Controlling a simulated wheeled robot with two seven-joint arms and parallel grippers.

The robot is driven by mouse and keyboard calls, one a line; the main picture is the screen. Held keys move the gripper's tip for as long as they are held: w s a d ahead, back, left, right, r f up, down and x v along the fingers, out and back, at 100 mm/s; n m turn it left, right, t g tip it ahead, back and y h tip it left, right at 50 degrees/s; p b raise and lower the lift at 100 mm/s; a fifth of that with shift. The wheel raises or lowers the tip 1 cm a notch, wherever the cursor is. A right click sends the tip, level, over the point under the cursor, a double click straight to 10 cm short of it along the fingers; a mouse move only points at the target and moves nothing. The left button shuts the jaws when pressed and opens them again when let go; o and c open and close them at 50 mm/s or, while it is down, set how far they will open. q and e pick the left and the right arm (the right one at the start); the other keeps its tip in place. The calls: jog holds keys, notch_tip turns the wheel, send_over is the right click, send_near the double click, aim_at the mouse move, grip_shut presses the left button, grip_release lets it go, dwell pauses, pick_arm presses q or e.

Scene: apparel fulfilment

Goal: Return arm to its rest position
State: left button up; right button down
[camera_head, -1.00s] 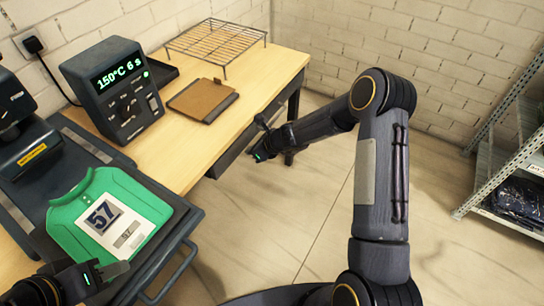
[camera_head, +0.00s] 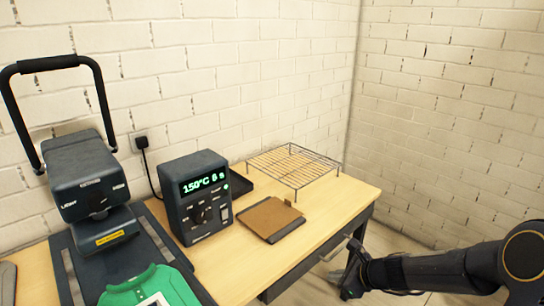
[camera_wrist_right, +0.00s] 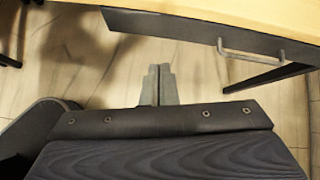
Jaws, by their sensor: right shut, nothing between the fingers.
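My right arm (camera_head: 440,272) comes in from the lower right in the head view. My right gripper (camera_head: 350,284) is low beside the right end of the wooden table (camera_head: 225,270), next to the table's leg. In the right wrist view its two fingers (camera_wrist_right: 158,84) are together with nothing between them, over the bare floor. The table's dark front edge and a drawer handle (camera_wrist_right: 252,50) show ahead of them, apart from the fingertips. My left gripper is not in view.
A dark control box (camera_head: 197,200) with a green display, a brown pad (camera_head: 270,217) and a wire rack (camera_head: 294,166) stand on the table. A heat press (camera_head: 92,195) with a green garment (camera_head: 148,288) is at left. Brick walls close the back.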

jog(key=s+a+r+n, duration=0.1)
jog(key=s+r+n, duration=1.2)
jog(key=s+r, duration=0.15)
jog(key=s+d+f+n+g+h, duration=0.1)
jog(key=s+d+n+h, duration=0.1)
jog(key=s+n, duration=0.8)
jog(key=s, duration=0.6)
jog(key=shift+s+f+n, duration=0.2)
jog(key=shift+f+n, duration=0.1)
jog(key=shift+d, duration=0.1)
